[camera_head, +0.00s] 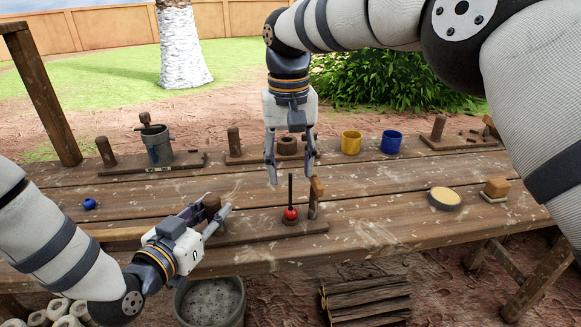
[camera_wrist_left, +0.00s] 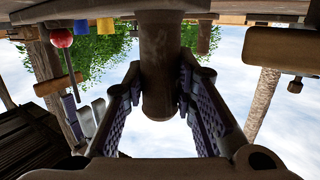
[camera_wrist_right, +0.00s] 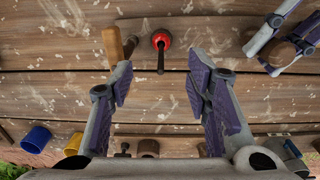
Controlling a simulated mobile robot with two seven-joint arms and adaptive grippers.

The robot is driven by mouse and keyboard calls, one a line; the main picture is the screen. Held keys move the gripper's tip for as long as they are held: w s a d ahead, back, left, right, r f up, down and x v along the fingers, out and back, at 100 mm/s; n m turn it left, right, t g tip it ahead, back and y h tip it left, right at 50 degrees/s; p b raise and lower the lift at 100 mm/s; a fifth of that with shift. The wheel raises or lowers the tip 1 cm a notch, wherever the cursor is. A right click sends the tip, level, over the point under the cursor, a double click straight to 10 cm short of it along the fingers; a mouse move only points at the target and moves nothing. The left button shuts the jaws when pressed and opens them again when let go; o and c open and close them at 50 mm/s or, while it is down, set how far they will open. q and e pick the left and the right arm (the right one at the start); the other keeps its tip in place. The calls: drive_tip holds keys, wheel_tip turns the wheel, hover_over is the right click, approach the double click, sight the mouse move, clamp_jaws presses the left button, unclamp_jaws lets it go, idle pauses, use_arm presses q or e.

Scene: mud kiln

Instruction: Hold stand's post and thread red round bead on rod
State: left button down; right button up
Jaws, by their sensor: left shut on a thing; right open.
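The stand (camera_head: 255,233) is a low wooden base on the table with a brown post (camera_head: 212,204) at its left end, a thin dark rod (camera_head: 290,190) and a shorter wooden piece (camera_head: 316,192) at its right. The red round bead (camera_head: 290,214) sits low around the rod, near the base; the right wrist view also shows the bead (camera_wrist_right: 161,39) with the rod through it. My left gripper (camera_head: 217,212) is shut on the post, which also shows between its fingers in the left wrist view (camera_wrist_left: 158,75). My right gripper (camera_head: 291,172) is open and empty above the bead, its fingers apart on either side of the rod's top.
A blue bead (camera_head: 89,203) lies at the left of the table. A grey mug (camera_head: 158,145), a yellow cup (camera_head: 351,142) and a blue cup (camera_head: 391,142) stand along the back.

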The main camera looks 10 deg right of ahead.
drive_tip(key=shift+r, duration=2.55)
use_arm(q)
drive_tip(key=c, duration=1.2)
unclamp_jaws()
drive_tip(key=shift+c, duration=0.2)
drive_tip(key=shift+s, duration=0.1)
